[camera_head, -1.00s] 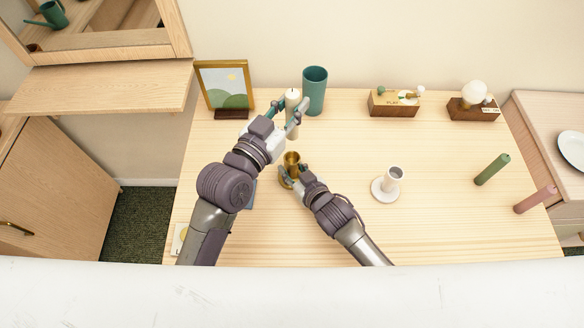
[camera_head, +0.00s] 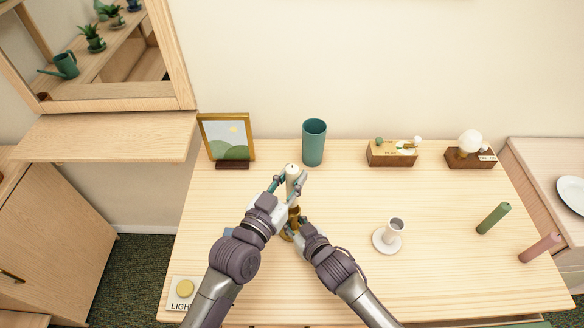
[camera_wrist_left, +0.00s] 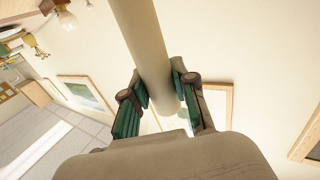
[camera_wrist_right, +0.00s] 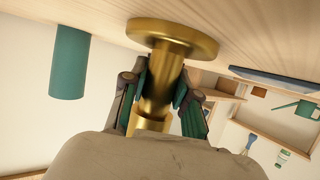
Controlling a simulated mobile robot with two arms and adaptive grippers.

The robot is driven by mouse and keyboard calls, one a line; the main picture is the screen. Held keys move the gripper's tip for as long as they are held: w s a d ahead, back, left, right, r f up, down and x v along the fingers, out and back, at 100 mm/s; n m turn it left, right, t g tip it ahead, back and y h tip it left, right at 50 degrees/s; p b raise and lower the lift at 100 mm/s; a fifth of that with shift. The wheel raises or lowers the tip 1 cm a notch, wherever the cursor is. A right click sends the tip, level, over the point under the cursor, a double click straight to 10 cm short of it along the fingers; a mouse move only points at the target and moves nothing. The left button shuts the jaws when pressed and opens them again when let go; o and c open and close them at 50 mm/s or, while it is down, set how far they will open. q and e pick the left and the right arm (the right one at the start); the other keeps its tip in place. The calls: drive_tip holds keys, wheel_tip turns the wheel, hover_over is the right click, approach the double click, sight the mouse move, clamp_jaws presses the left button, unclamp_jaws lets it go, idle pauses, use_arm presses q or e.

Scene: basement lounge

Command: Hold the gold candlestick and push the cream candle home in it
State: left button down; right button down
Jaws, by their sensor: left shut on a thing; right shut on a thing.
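The cream candle (camera_head: 292,174) stands roughly upright in my left gripper (camera_head: 291,185), which is shut on it. The candle (camera_wrist_left: 145,40) also shows between the fingers in the left wrist view. The gold candlestick (camera_head: 294,213) is directly below the candle in the head view. My right gripper (camera_wrist_right: 160,90) is shut on the candlestick's stem, and its round base (camera_wrist_right: 172,36) shows against the table in the right wrist view. The fingers partly cover where candle and candlestick meet, so I cannot tell how far the candle sits in the socket.
A teal cup (camera_head: 314,142) stands behind the grippers, with a framed picture (camera_head: 228,138) to its left. Table between is clear.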

use_arm(q)
drive_tip(key=shift+y, duration=0.3)
drive_tip(key=shift+f, duration=2.6)
drive_tip(key=c, duration=0.8)
unclamp_jaws()
drive_tip(key=shift+c, duration=0.2)
drive_tip(key=v, duration=1)
drive_tip(key=shift+f, duration=0.1)
